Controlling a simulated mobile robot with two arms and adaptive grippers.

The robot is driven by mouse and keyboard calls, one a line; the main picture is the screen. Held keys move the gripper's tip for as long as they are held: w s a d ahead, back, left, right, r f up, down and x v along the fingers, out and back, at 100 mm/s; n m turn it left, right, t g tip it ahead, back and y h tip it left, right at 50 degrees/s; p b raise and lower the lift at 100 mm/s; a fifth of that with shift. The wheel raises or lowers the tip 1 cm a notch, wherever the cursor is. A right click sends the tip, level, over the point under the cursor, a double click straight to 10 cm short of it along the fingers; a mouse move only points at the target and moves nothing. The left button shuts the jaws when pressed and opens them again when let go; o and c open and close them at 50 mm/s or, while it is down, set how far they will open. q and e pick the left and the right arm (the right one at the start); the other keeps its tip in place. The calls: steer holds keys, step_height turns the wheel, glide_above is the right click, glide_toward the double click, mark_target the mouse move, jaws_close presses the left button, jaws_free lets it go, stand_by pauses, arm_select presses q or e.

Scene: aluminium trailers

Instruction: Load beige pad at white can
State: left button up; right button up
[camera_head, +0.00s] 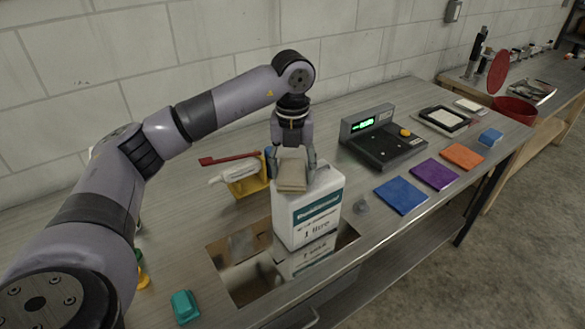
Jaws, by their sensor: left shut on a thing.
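The white can (306,215) stands upright on the reflective plate (233,285) set at the table's front. It has a teal label reading "1 litre". My left gripper (292,170) points down at the can's top and is shut on the beige pad (291,177). The pad is at the can's top, toward its left side. I cannot tell whether the pad's underside touches the can. My right gripper is not in view.
A yellow holder (247,186) with a red-handled tool stands left of the can. A dark device with a green display (382,139) stands right. Blue (401,195), purple (434,174) and orange (462,156) pads lie along the front. A teal block (185,306) lies at lower left.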

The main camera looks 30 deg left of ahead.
mark_target(292, 170)
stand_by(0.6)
arm_select(q)
steer(key=shift+r+p, duration=2.5)
steer(key=shift+r, duration=1)
steer(key=shift+f, duration=0.1)
